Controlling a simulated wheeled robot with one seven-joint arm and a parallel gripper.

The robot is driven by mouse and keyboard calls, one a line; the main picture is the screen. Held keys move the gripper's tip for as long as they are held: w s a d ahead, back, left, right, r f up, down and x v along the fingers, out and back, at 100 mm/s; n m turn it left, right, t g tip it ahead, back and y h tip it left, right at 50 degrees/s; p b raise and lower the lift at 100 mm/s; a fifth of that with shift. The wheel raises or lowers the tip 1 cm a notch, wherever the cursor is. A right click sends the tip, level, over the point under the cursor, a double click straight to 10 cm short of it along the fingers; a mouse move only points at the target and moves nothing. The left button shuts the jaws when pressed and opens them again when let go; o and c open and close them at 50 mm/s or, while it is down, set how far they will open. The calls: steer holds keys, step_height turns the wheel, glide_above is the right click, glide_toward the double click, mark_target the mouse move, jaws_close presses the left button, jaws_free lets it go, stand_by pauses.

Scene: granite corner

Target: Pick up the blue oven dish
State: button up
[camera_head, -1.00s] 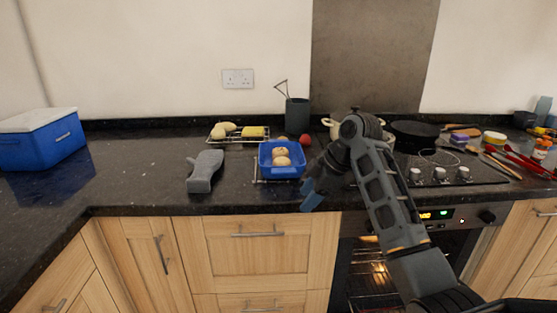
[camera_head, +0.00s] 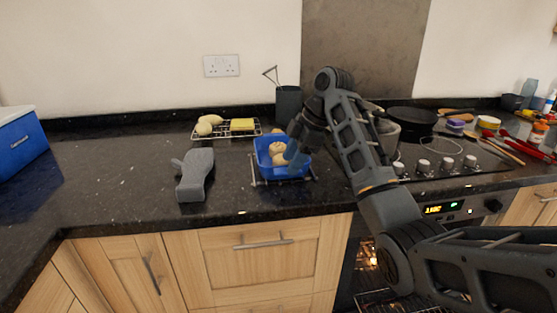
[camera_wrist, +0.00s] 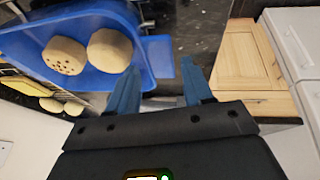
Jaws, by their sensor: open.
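The blue oven dish (camera_head: 262,158) sits on a wire rack on the dark granite worktop and holds round, bun-like pieces. In the wrist view the dish (camera_wrist: 90,24) fills the upper left, with two pale round pieces in it and a flat handle tab (camera_wrist: 158,57) on its near side. My gripper (camera_wrist: 160,85) is open and empty, its two blue fingers pointing at the handle end, one on each side of it in that view. In the head view my gripper (camera_head: 296,152) is at the dish's right end and hides part of it. I cannot tell whether the fingers touch it.
A grey oven glove (camera_head: 195,176) lies left of the dish. Behind it is a rack (camera_head: 226,133) with potatoes and a yellow sponge-like block. A dark utensil pot (camera_head: 289,100) stands behind. A blue cool box (camera_head: 18,140) is far left; the hob with pans is right.

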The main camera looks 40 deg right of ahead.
steer(key=x, duration=0.5)
steer(key=shift+s+d+p, duration=0.15)
steer(key=shift+d+p, duration=0.1)
steer(key=shift+p, duration=0.15)
steer(key=shift+c, duration=0.2)
steer(key=c, duration=0.9)
jaws_close()
steer(key=shift+r, duration=0.1)
